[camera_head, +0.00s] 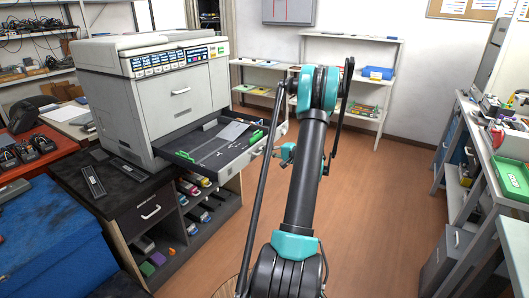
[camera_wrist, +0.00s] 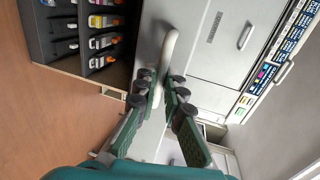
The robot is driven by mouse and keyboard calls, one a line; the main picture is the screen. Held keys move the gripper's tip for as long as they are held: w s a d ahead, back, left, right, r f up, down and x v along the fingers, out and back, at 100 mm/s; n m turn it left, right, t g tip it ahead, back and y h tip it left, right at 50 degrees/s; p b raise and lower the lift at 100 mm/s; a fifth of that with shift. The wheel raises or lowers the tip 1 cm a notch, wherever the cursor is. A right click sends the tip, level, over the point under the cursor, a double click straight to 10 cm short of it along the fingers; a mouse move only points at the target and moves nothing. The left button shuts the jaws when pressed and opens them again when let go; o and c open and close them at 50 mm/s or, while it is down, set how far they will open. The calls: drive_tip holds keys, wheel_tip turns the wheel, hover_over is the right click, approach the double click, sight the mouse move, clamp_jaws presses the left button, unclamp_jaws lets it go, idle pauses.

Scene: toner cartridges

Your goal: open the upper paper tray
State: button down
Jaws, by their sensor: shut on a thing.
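The white printer (camera_head: 160,85) stands on a dark cabinet at left in the head view. One paper tray (camera_head: 222,140) is pulled out of its front, showing a dark floor with green guides and a grey sheet. In the wrist view, my gripper (camera_wrist: 159,88) is shut on the tray's pale curved handle (camera_wrist: 169,48), with the finger pads on both sides of its end. In the head view my arm and its teal joints hide most of the gripper. The closed panel above the tray has its own handle (camera_head: 181,91), also seen in the wrist view (camera_wrist: 246,32).
The cabinet's open shelves (camera_head: 200,205) hold several coloured cartridges below the tray. A blue-covered surface (camera_head: 40,245) lies at front left. A white shelf (camera_head: 345,85) stands at the back wall and a long workbench (camera_head: 495,165) at right. The brown floor between is clear.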

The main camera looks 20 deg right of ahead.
drive_tip(key=c, duration=1.6)
unclamp_jaws()
drive_tip(key=shift+s+d, duration=0.1)
drive_tip(key=v, duration=1.1)
drive_tip(key=shift+s+d+r, duration=0.1)
drive_tip(key=shift+s+d, duration=0.1)
drive_tip(key=shift+s, duration=0.1)
drive_tip(key=s+a+n+g+h, duration=0.1)
drive_tip(key=s+a+n+g, duration=0.15)
drive_tip(key=a, duration=0.85)
drive_tip(key=s+a+n+g+h, duration=0.2)
drive_tip(key=s+a+g, duration=0.2)
drive_tip(key=a, duration=0.7)
drive_tip(key=s+a+f+n+h, duration=0.1)
drive_tip(key=s+a+n+h, duration=0.1)
drive_tip(key=s, duration=0.5)
drive_tip(key=s+a+f+n+g+h, duration=0.1)
drive_tip(key=s+a+n+h, duration=0.1)
drive_tip(key=s, duration=0.5)
drive_tip(key=s+a+f+n+g+h, duration=0.1)
drive_tip(key=s+a+n+h, duration=0.1)
drive_tip(key=s, duration=0.6)
drive_tip(key=shift+a+f, duration=0.2)
drive_tip(key=shift+a, duration=0.45)
